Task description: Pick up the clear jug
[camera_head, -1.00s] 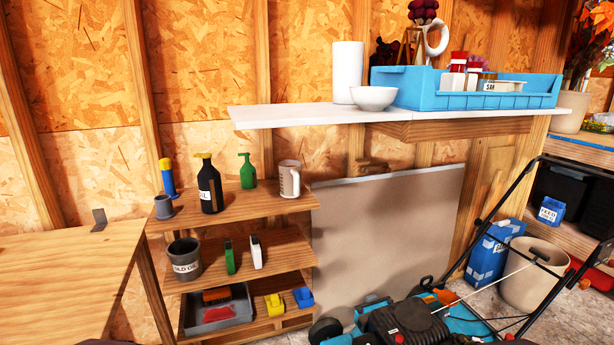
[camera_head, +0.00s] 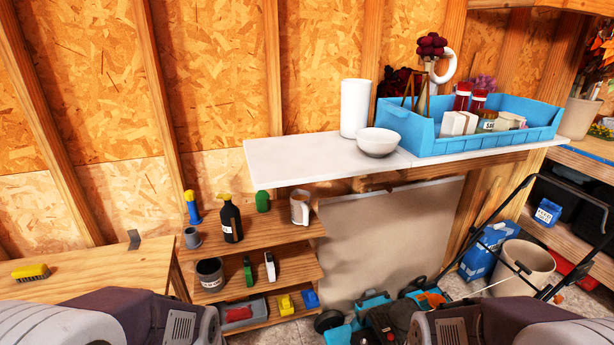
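A pale, greyish jug with a handle (camera_head: 300,208) stands upright at the right end of the top shelf of the small wooden shelf unit (camera_head: 262,238). I cannot tell for sure that it is clear. Left of it on that shelf are a green bottle (camera_head: 263,201), partly hidden by the white ledge, and a dark bottle with a yellow top (camera_head: 230,219). Parts of both my arms show at the bottom edge, well below and in front of the jug. Neither gripper's fingers are in the picture.
A white ledge (camera_head: 300,160) overhangs the shelf, with a white bowl (camera_head: 379,142), a paper roll (camera_head: 355,108) and a blue bin (camera_head: 480,146). A lower wooden bench (camera_head: 90,279) is at left. A mower (camera_head: 375,318) stands on the floor at right.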

